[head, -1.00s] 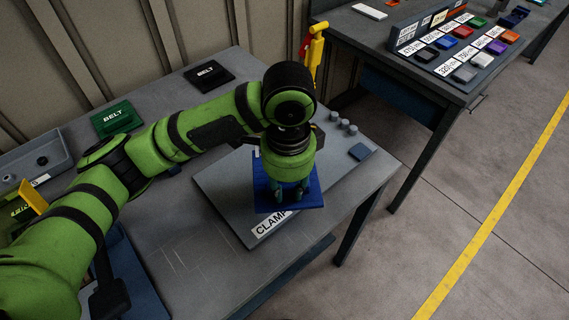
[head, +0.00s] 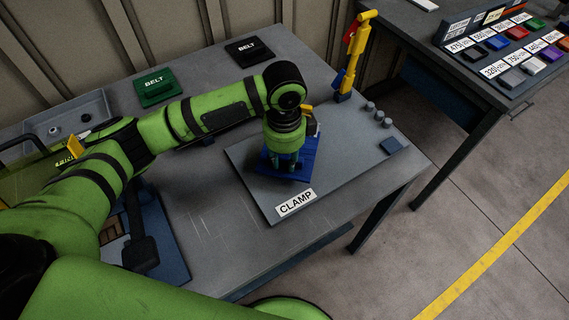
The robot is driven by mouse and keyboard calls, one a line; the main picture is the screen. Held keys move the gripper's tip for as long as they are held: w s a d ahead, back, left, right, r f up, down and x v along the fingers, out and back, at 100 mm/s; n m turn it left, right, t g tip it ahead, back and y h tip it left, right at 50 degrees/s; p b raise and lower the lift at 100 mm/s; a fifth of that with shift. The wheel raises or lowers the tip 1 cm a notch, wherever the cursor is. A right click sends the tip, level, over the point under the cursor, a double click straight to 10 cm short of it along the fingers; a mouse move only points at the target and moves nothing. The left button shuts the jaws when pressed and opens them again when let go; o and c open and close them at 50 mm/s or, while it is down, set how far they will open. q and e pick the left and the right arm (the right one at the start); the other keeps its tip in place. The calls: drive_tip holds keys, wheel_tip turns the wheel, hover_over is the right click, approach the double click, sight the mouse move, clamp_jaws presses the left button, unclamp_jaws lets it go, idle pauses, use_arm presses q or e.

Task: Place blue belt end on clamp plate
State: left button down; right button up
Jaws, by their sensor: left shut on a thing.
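The blue belt end (head: 303,171) is a flat blue piece over the left middle part of the grey clamp plate (head: 336,178). Whether it touches the plate or hangs just above it cannot be told. My left gripper (head: 284,164) points down and is shut on the blue belt end; its fingertips are partly hidden by my wrist. The plate's "CLAMP" label (head: 296,202) is uncovered at the front edge. My right gripper is out of view.
A red, yellow and blue upright lever (head: 352,60) stands behind the plate. Green (head: 155,86) and black (head: 248,49) belt boxes lie at the back. The table's front middle is clear.

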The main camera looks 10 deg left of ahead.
sight(284, 166)
use_arm(q)
wheel_tip(284, 166, down, 3)
drive_tip(key=shift+f+p, duration=0.2)
drive_tip(key=shift+p, duration=0.2)
drive_tip(key=shift+f, duration=0.3)
drive_tip(key=c, duration=1)
unclamp_jaws()
wheel_tip(284, 166, up, 12)
drive_tip(key=shift+s+r+b, duration=0.1)
drive_tip(key=shift+r+b, duration=0.05)
drive_tip(key=shift+b, duration=1)
